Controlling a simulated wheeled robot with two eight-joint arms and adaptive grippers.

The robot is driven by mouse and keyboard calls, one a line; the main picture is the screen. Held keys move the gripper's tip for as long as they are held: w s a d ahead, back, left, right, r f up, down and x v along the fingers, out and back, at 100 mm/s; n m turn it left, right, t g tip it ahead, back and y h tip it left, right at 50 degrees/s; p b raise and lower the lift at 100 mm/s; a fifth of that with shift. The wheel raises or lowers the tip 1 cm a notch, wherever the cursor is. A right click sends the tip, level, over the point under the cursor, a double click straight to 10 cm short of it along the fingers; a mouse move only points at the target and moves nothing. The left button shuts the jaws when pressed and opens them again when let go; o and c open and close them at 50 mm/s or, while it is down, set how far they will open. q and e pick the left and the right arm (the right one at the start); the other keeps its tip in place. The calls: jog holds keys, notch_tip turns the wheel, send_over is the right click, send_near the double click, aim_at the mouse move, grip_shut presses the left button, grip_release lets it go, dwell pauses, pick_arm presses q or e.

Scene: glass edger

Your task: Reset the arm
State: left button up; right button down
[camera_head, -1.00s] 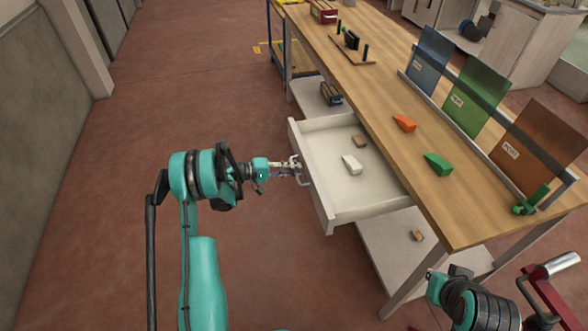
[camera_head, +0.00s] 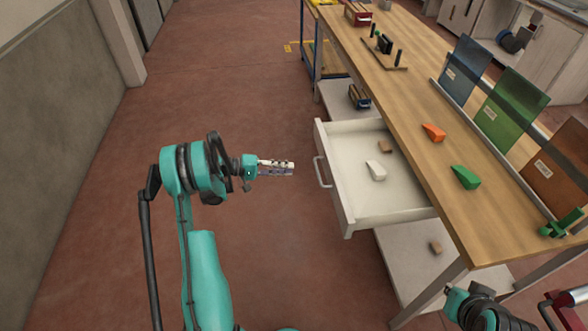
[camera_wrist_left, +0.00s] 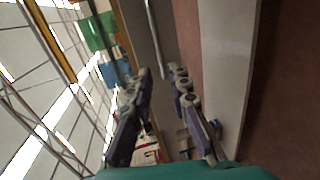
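My left gripper (camera_head: 292,167) is left of the open drawer's handle (camera_head: 322,172), with a gap between them. In the left wrist view its two fingers (camera_wrist_left: 161,72) stand apart with nothing between them. The white drawer (camera_head: 400,212) is pulled out from under the workbench. It holds a white wedge-like block (camera_head: 376,171) and a small brown block (camera_head: 385,147). Part of my right arm shows at the lower right, but I cannot see its fingers.
The wooden workbench (camera_head: 450,185) bears an orange block (camera_head: 433,132), a green block (camera_head: 465,177) and upright coloured panels (camera_head: 511,108). A lower shelf (camera_head: 400,250) lies beneath the drawer. The red floor (camera_head: 230,80) left of the bench is clear.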

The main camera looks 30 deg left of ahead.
dwell(0.5)
pick_arm(q)
jog(key=s+d+r+m+g+y, duration=0.1)
jog(key=s+d+r+g+y, duration=0.15)
jog(key=d+r, duration=0.4)
jog(key=s+d+r+m+g+y, duration=0.1)
jog(key=s+d+r+y, duration=0.15)
jog(key=d+r, duration=0.4)
jog(key=s+d+m+y, duration=0.2)
jog(key=s+d+y, duration=0.1)
jog(key=s, duration=0.7)
jog(key=s+d+r+m+t+y, duration=0.1)
jog(key=s+d+m+y, duration=0.2)
jog(key=s, duration=0.7)
jog(key=shift+s+y, duration=0.3)
jog(key=shift+y, duration=0.5)
